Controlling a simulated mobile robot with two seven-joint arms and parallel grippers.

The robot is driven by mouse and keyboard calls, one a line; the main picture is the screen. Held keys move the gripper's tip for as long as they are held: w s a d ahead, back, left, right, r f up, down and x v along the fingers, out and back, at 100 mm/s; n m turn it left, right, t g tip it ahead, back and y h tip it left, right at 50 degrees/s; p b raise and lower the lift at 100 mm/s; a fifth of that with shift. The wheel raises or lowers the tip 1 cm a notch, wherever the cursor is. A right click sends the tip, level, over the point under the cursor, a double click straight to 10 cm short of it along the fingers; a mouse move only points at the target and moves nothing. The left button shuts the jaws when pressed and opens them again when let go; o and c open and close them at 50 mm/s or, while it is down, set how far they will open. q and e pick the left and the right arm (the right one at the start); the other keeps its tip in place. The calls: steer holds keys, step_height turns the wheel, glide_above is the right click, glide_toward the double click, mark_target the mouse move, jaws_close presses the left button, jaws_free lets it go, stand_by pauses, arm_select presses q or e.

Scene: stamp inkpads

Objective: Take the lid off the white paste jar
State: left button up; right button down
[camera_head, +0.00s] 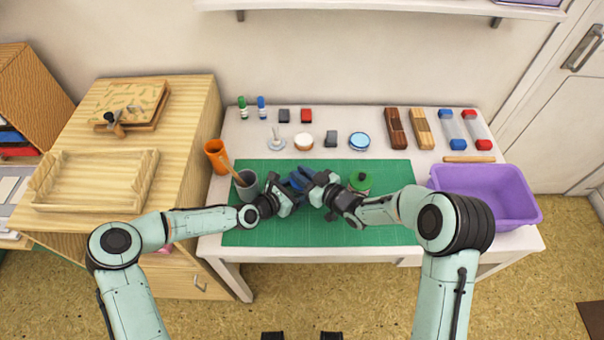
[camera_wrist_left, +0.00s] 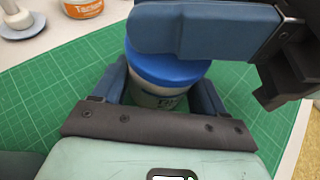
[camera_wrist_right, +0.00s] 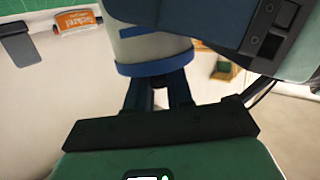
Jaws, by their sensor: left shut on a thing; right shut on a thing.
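The white paste jar (camera_wrist_left: 160,98), with a pale body, a printed label and a blue lid (camera_wrist_left: 168,66), is upright between my two grippers. The lid sits on the jar. My left gripper (camera_head: 288,192) is shut on the jar body, its fingers on either side in the left wrist view. My right gripper (camera_head: 311,190) is shut on the lid; its fingers reach the blue rim (camera_wrist_right: 157,64) in the right wrist view. In the head view the fingers largely hide the jar.
Several pads and jars line the back. A purple bin (camera_head: 486,194) is at right. The mat's front is clear.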

mark_target(302, 174)
steer(key=shift+r, duration=0.2)
steer(key=shift+r, duration=0.95)
steer(key=shift+r, duration=2)
arm_select(q)
steer(key=o, duration=1.6)
steer(key=shift+c, duration=0.2)
steer(key=v, duration=1.2)
steer(key=shift+s, duration=0.1)
arm_select(e)
steer(key=shift+s+f, duration=0.1)
